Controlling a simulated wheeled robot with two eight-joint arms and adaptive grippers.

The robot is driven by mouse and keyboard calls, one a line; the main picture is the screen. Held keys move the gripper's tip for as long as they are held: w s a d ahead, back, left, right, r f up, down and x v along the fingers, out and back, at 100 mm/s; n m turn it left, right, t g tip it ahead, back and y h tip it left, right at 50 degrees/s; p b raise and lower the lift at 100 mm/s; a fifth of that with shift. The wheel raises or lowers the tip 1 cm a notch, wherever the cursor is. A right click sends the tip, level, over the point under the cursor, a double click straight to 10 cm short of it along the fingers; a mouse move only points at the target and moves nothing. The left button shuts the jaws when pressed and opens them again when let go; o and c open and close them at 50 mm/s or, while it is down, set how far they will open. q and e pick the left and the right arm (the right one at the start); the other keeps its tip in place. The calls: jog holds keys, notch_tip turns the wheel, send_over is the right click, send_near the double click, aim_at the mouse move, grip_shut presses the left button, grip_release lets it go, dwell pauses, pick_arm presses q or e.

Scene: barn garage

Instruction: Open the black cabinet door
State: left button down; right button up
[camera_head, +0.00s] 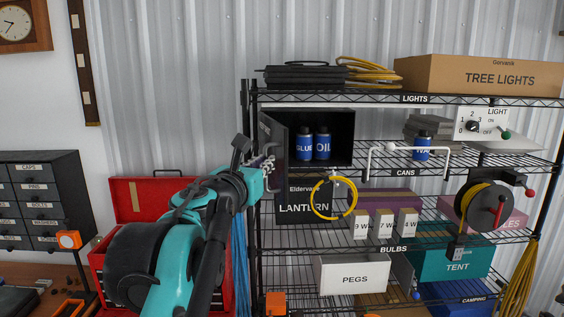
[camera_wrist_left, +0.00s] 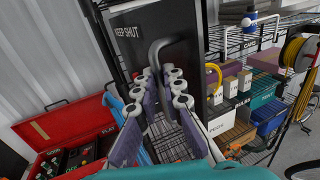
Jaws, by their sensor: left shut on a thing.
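The black cabinet (camera_head: 345,126) stands on the upper wire shelf. Its door (camera_head: 275,143) is swung open to the left, and blue bottles marked GLUE (camera_head: 304,147) and OIL (camera_head: 322,147) show inside. In the left wrist view the door's outer face (camera_wrist_left: 185,28) carries the words KEEP SHUT and a grey bent handle (camera_wrist_left: 153,52). My left gripper (camera_head: 266,170) is at the door's outer face, shut on the handle; its fingers (camera_wrist_left: 165,85) reach around the lower part of the handle. My right gripper is in neither view.
A yellow cable loop (camera_head: 350,200) hangs below the cabinet in front of the LANTERN box (camera_head: 303,209). A white rail (camera_head: 405,149) juts out to the right. A red toolbox (camera_head: 140,195) with a raised lid stands left, behind my arm. Wall space left of the door looks free.

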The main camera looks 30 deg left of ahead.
pick_arm(q)
jog(key=s+a+m+h, duration=0.4)
jog(key=a+h, duration=0.3)
jog(key=a, duration=0.5)
jog(key=shift+s+p, duration=0.35)
jog(key=shift+s, duration=0.15)
jog(key=shift+r, duration=0.1)
jog(key=c, duration=2)
grip_release()
jog(key=o, duration=0.4)
jog(key=shift+w, duration=0.2)
jog(key=s, duration=0.3)
jog(key=s+a, duration=0.1)
jog(key=s, duration=0.3)
jog(key=s+a, duration=0.1)
jog(key=s, duration=0.3)
jog(key=shift+s+a+f, duration=0.15)
jog(key=shift+f, duration=0.05)
